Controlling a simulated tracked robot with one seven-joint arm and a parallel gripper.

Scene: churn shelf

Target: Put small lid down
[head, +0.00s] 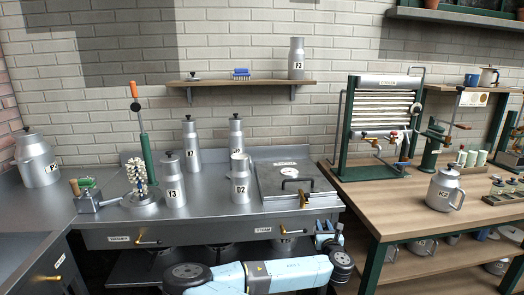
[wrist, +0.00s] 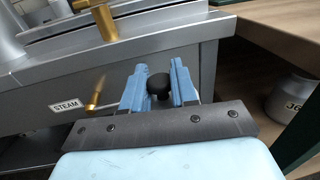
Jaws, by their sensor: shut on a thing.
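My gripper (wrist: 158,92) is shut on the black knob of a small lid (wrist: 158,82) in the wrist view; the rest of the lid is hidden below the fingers. In the head view my gripper (head: 328,238) is in front of the steel bench's right front corner, and the held lid cannot be made out there. Another small lid (head: 193,76) with a dark knob lies on the left of the wall shelf (head: 240,83).
Churn D2 (head: 240,182) shows no lid, while churn Y3 (head: 172,182) has one. The wooden table (head: 390,195) has clear room left of churn K2 (head: 442,190).

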